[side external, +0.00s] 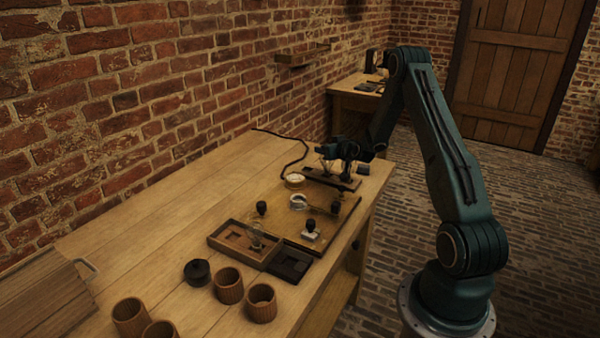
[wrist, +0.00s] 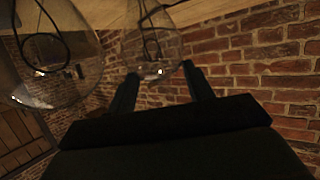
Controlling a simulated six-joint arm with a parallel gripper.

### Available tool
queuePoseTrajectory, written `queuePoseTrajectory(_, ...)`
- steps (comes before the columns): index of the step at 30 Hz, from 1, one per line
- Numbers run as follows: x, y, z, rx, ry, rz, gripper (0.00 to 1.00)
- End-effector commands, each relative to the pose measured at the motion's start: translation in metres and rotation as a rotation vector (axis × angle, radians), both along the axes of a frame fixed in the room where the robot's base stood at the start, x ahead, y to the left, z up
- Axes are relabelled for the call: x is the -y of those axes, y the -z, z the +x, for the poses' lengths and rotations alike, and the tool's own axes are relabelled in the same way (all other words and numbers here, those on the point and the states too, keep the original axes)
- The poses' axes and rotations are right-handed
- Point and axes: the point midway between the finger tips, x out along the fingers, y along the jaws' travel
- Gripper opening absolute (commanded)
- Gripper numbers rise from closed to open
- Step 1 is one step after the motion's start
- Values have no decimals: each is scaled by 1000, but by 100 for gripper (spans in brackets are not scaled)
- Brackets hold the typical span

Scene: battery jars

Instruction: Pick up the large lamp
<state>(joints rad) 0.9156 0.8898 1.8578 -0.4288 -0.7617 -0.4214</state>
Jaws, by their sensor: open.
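In the wrist view, two clear glass lamps with dark wire loops inside show at the top. The left lamp (wrist: 45,75) appears bigger and lies outside my fingers. The other lamp (wrist: 155,45) lies in line with the gap between the fingertips of my gripper (wrist: 160,70). My gripper is open, and I cannot tell whether the fingers touch the glass. I cannot tell surely which lamp is the large one. In the side view my gripper (side external: 337,158) is low over the dark rack (side external: 330,180) at the bench's far end; the lamps there are small and partly hidden.
A board (side external: 285,212) carries white-collared pieces and dark knobs. A wooden tray (side external: 222,243) holding a small glass piece and a dark tray (side external: 290,265) stand nearer. Wooden cups (side external: 228,288) and a black lidded pot (side external: 197,271) are in front.

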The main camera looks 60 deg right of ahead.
Motion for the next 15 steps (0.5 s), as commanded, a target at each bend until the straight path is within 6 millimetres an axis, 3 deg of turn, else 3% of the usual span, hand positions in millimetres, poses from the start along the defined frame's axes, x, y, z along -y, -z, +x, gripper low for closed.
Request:
queuePoseTrajectory(7, 0, 0, 0, 0, 0, 0, 50)
queuePoseTrajectory(15, -1, 1, 0, -3, -1, 3, 0)
